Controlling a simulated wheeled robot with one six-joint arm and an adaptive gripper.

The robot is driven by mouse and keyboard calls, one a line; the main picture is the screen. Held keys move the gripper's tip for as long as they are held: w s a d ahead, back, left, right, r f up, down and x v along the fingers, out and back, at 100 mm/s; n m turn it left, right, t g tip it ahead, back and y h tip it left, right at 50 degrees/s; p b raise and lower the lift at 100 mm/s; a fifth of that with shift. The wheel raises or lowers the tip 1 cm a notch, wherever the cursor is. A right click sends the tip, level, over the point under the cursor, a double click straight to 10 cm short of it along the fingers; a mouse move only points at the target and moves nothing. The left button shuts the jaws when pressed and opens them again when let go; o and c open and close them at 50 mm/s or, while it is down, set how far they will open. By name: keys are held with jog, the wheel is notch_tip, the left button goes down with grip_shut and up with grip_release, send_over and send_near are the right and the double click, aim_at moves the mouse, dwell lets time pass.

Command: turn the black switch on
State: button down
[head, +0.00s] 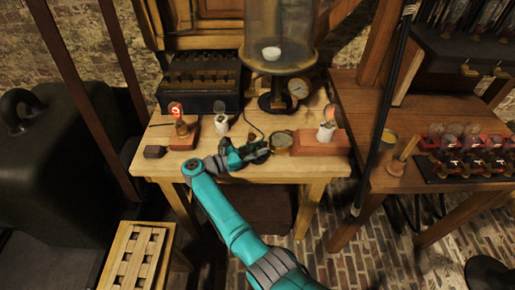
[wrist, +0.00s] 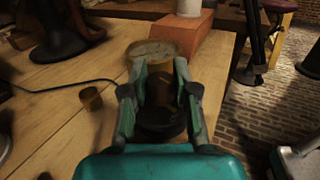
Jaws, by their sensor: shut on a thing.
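My gripper (head: 262,150) is low over the front middle of the wooden table, just left of a brass dial (head: 281,142). In the wrist view its fingers (wrist: 162,105) close on a dark round piece (wrist: 160,122), which looks like the black switch but is partly hidden by the fingers. The brass dial (wrist: 152,50) is just beyond the fingertips. I cannot tell which position the switch is in.
A glowing red bulb (head: 176,110) stands at left, another lit bulb (head: 328,115) on a reddish block (head: 325,141) at right. A glass bell jar (head: 280,35) stands behind. A black cord (wrist: 65,87) runs across the table.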

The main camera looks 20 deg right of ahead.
aim_at(258, 147)
jog(key=shift+m+g, duration=1)
jog(key=shift+g, duration=0.6)
jog(key=shift+m+g, duration=0.3)
jog(key=shift+g, duration=0.1)
jog(key=c, duration=0.9)
grip_release()
jog(key=shift+o, duration=0.2)
notch_tip(258, 147, up, 10)
jog(key=shift+f, duration=0.1)
